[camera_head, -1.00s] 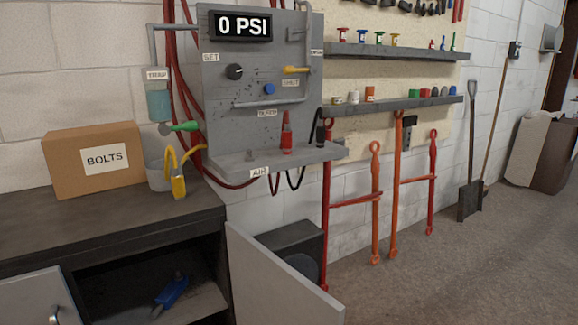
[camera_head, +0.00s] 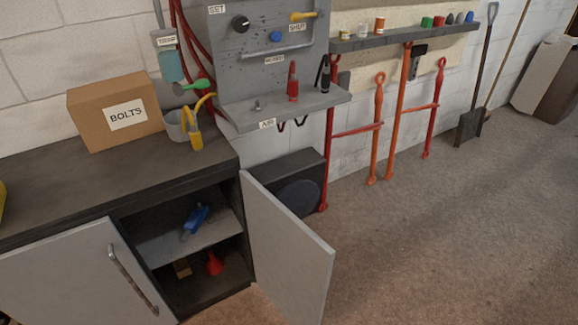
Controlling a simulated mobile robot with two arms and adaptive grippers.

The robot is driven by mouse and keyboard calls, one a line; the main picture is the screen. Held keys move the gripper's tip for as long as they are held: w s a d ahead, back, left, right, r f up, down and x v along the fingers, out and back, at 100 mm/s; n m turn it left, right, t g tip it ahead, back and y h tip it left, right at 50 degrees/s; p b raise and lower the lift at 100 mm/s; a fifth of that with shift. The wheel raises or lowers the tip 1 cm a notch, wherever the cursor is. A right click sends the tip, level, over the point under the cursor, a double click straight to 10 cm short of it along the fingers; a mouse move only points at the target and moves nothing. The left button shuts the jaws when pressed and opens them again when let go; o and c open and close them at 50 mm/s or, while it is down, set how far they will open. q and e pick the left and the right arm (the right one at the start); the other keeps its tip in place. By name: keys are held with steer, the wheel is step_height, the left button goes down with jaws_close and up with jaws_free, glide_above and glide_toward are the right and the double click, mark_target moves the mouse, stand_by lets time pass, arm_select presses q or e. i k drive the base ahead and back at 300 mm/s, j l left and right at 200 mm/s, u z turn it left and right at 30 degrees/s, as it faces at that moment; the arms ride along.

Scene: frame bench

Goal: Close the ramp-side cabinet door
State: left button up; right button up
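The cabinet (camera_head: 60,205) stands at the left under a dark worktop. Its right door (camera_head: 288,250) is a light grey panel that stands wide open, swung out toward me and to the right. I cannot tell from any label which door is the ramp-side one. Inside the open bay, a blue tool (camera_head: 195,221) lies on the shelf, and a red funnel-like item (camera_head: 214,263) and a small brown block (camera_head: 182,268) sit below. Neither of my grippers is in view.
A BOLTS box (camera_head: 115,110) and a grey cup (camera_head: 177,125) with a yellow tool stand on the worktop. A dark box-shaped unit (camera_head: 290,182) sits on the floor behind the open door. The floor (camera_head: 430,250) to the right is clear.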

mark_target(294, 266)
steer(key=l+u, duration=0.15)
steer(key=u, duration=0.8)
steer(key=l+u, duration=0.35)
steer(key=l, duration=0.15)
steer(key=l+u, duration=0.35)
steer(key=l, duration=0.2)
steer(key=k+l+u, duration=0.15)
steer(key=l+u, duration=0.15)
steer(key=l, duration=0.2)
steer(key=k+l, duration=0.1)
steer(key=l, duration=0.25)
steer(key=k+l, duration=0.1)
steer(key=l, duration=0.25)
steer(key=k+l+u, duration=0.1)
steer(key=l, duration=0.25)
steer(key=k+l, duration=0.1)
steer(key=l, duration=0.2)
